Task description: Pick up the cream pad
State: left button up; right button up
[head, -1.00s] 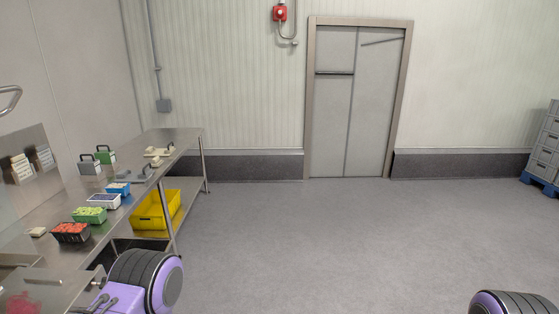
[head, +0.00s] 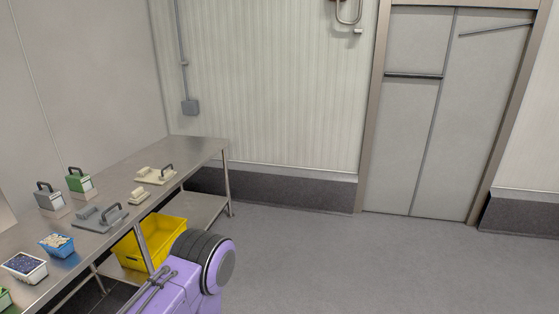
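A flat cream pad (head: 155,176) with a dark handle lies near the far end of the steel table on the left. A smaller cream block (head: 139,195) sits just in front of it, nearer the table's right edge. A grey flat pad with a dark handle (head: 99,218) lies closer to me. Nothing touches the cream pad. Part of my purple arm shows at the bottom, in front of the table; neither gripper is in view.
The steel table (head: 150,150) also holds a green block (head: 79,183), a grey block (head: 48,200), a blue tub (head: 56,246) and a white tub (head: 24,268). A yellow bin (head: 130,258) is on the lower shelf. The floor (head: 330,262) to the right is clear up to the door (head: 412,130).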

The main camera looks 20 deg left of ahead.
aim_at(139, 194)
jog(key=u, duration=0.35)
jog(key=i, duration=1.4)
jog(key=u, duration=1.65)
jog(key=i, duration=1)
jog(key=u, duration=1)
